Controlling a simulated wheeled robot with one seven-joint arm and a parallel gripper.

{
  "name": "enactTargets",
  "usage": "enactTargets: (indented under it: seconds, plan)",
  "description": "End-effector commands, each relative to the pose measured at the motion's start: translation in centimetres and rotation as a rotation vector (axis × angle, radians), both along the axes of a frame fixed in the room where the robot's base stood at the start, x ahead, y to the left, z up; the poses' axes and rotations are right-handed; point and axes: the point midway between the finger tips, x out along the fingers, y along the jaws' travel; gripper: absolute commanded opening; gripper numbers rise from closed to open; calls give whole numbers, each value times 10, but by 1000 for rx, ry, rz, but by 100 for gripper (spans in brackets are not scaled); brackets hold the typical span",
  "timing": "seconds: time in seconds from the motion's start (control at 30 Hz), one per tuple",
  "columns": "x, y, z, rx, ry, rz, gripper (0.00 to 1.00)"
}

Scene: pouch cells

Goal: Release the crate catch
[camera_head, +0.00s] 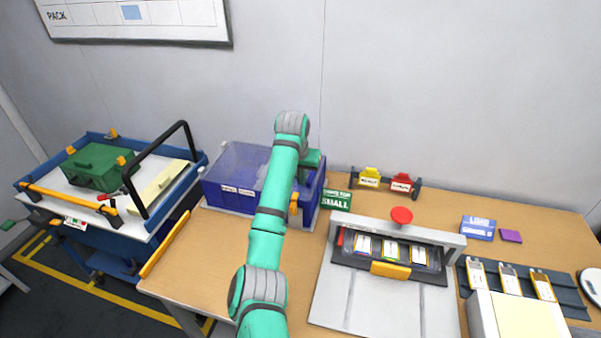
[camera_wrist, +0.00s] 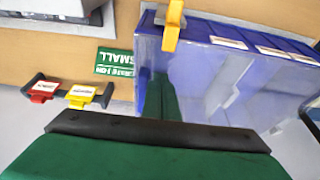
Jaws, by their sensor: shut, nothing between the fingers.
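The crate is a blue bin with a clear lid (camera_head: 237,160) at the back left of the table, partly hidden behind my arm. Its orange-yellow catch (camera_head: 294,204) shows on the crate's right end, beside my arm. In the wrist view the crate (camera_wrist: 225,85) fills the upper right, and the catch (camera_wrist: 173,26) stands at the top edge of its near face. My gripper (camera_wrist: 155,130) shows as a dark bar and green body along the bottom of the wrist view. It is shut and empty, apart from the catch. In the head view my arm hides the fingertips.
A green SMALL sign (camera_head: 336,200) stands right of the crate, with yellow (camera_head: 370,176) and red (camera_head: 402,183) tags behind. A grey fixture with a red knob (camera_head: 401,215) stands further right. A blue cart (camera_head: 90,232) with a green box (camera_head: 99,167) is left.

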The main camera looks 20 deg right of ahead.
Motion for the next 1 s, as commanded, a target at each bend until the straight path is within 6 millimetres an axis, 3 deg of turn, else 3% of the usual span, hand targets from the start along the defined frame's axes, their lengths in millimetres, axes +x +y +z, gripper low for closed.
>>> enactTargets:
  seconds: [0.4,1.0]
  plan:
    - [-27,19,0,0,1,1,0]
    - [-26,26,0,-16,-21,7,0]
